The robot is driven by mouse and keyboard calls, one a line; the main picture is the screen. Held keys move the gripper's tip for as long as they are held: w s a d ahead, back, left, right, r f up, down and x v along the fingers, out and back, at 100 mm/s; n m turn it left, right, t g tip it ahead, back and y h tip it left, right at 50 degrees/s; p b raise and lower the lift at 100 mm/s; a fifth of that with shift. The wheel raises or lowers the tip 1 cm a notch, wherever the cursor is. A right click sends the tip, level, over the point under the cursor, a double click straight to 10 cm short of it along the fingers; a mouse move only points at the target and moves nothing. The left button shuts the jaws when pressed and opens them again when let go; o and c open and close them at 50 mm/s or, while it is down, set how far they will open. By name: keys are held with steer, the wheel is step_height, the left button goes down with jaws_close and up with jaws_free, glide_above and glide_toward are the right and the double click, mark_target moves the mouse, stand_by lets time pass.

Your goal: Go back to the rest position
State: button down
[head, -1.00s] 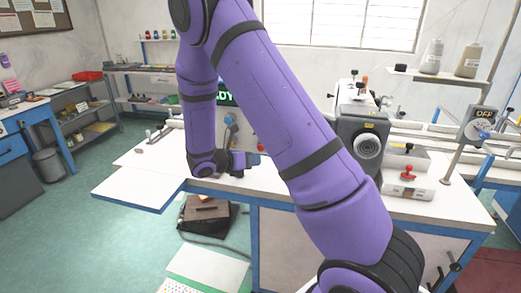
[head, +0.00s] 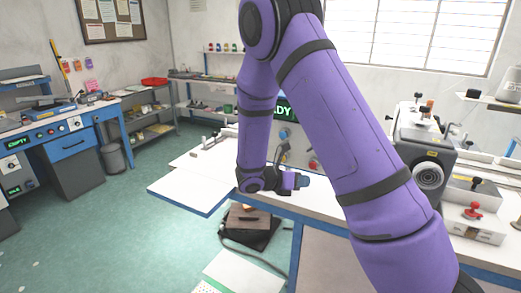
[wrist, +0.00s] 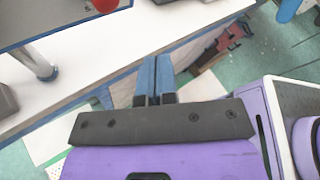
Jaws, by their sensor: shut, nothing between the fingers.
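My purple arm stands across the middle of the head view, with its forearm hanging down over the front edge of the white worktable (head: 190,184). My gripper (head: 306,181) is at the lower end of that forearm, near the table's edge, and points to the right. In the wrist view my gripper (wrist: 154,62) shows two blue fingers side by side, shut with nothing between them. The fingertips appear over the table's front edge in that view. The fingers touch no object that I can see.
The sewing machine (head: 428,150) stands on the table to the right of my arm. A small unit with a red knob (head: 474,208) sits beside it. A dark pedal (head: 250,226) lies on the floor. A blue bench (head: 68,148) is at the left. Green floor between is clear.

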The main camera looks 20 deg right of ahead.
steer(key=s+a+r+m+t+y, duration=0.2)
steer(key=s+a+r+m+y, duration=0.1)
steer(key=s+r+m+y, duration=0.2)
steer(key=s+a+r+m+t+y, duration=0.2)
steer(key=s+a+r+m+y, duration=0.2)
steer(key=s+r+m, duration=0.6)
steer(key=s+a+r+m+t+y, duration=0.2)
steer(key=s+a+r+m+y, duration=0.2)
steer(key=s+r+m, duration=0.3)
steer(key=s+r+y, duration=0.1)
steer(key=s+r, duration=0.2)
steer(key=shift+s+r+t+y, duration=0.25)
steer(key=shift+r+t+y, duration=0.05)
steer(key=shift+r, duration=0.1)
